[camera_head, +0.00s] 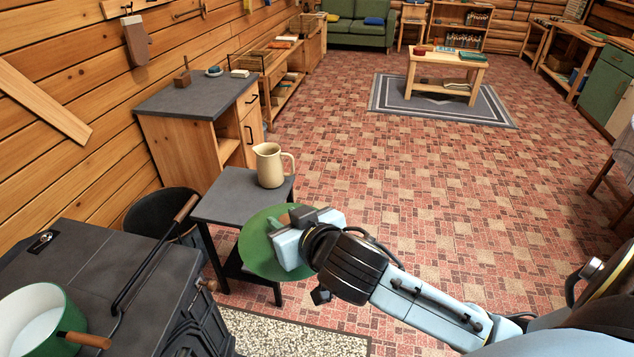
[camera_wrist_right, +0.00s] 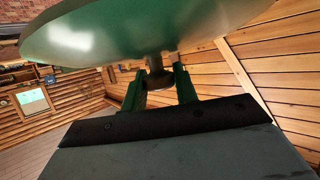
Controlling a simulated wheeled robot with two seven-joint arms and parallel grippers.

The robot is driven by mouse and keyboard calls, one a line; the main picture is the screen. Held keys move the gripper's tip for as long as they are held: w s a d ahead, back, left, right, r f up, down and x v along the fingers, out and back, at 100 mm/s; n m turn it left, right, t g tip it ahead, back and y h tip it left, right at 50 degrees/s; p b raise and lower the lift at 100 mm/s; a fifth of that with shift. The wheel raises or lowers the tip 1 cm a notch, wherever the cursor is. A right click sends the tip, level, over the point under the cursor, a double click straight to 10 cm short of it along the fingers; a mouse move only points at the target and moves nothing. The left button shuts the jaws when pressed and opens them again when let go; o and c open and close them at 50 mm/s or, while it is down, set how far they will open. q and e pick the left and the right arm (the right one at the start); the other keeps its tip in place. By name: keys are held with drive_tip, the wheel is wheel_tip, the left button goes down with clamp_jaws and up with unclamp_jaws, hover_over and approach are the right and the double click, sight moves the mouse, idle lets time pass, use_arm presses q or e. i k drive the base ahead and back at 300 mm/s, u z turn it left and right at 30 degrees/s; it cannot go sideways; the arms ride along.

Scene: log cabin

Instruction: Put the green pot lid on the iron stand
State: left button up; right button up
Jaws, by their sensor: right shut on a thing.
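The green pot lid (camera_head: 256,245) is held in the air by my right gripper (camera_head: 292,232), in front of the small table's near edge in the head view. In the right wrist view the lid (camera_wrist_right: 130,32) fills the top, and the green fingers of my right gripper (camera_wrist_right: 160,84) are shut on its knob (camera_wrist_right: 158,66). The dark stand (camera_head: 232,190) looks like a small table with black legs and a lower shelf. A cream pitcher (camera_head: 269,166) stands on its top at the back right. The lid and arm hide part of the stand. My left gripper is not in view.
A black stove (camera_head: 70,262) is at the lower left with a green pot (camera_head: 35,322) on it. A wooden cabinet (camera_head: 176,140) is behind the stand. The tiled floor to the right is clear.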

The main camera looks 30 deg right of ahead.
sight(230, 201)
drive_tip(key=z, duration=1.2)
drive_tip(key=i, duration=2)
drive_tip(key=u, duration=2.5)
